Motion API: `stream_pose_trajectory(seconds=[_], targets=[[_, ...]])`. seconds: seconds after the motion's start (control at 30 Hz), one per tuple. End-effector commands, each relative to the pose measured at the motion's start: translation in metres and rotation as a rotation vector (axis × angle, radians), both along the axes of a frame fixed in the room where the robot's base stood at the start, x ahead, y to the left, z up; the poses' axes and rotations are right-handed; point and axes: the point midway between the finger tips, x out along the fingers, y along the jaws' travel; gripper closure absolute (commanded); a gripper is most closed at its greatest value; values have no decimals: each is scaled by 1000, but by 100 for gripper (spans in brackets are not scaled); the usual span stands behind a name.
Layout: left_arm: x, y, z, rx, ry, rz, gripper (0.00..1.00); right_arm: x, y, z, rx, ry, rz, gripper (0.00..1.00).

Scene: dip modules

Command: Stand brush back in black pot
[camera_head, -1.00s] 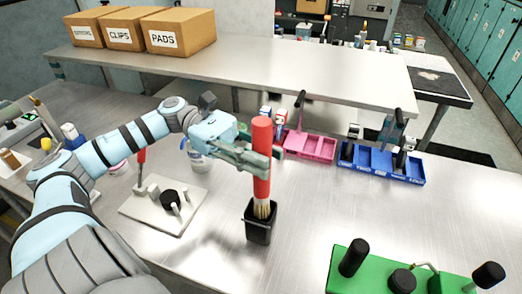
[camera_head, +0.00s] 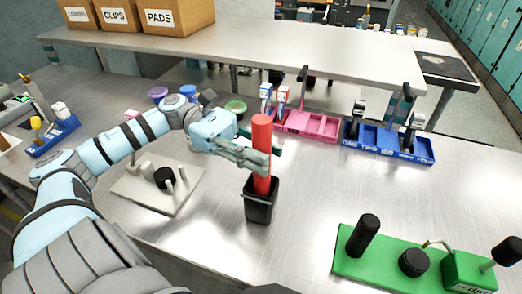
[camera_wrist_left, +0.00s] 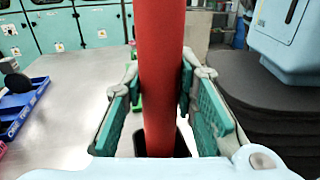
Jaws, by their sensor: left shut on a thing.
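The brush (camera_head: 262,135) has a thick red handle and stands upright. Its lower end is inside the black pot (camera_head: 260,212), and its bristles are hidden by the pot's walls. My left gripper (camera_head: 258,160) is shut on the red handle, just above the pot's rim. In the left wrist view the handle (camera_wrist_left: 161,70) stands between the two green-padded fingers (camera_wrist_left: 163,108), and the dark pot opening (camera_wrist_left: 183,146) shows below. My right gripper is in neither view.
A white board with a black knob (camera_head: 150,192) lies left of the pot. A green block with black knobs (camera_head: 370,262) is at front right. Pink (camera_head: 318,124) and blue (camera_head: 386,140) trays stand behind. Bare table lies right of the pot.

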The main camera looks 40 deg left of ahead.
Motion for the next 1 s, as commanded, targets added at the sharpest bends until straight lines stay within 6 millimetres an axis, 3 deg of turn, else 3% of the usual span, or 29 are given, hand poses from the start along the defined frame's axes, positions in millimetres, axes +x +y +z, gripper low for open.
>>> stream_pose_trajectory(seconds=[0.2,0.23,0.37,0.73,0.87,1.0], targets=[[0,0,0,0,0,0,100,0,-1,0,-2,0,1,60],[0,0,0,0,0,0,71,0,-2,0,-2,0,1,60],[0,0,0,0,0,0,51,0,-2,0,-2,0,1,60],[0,7,-1,3,3,2,51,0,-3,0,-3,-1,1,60],[-2,33,0,4,4,4,51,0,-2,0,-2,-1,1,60],[-5,74,1,0,0,6,51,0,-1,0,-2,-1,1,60]])
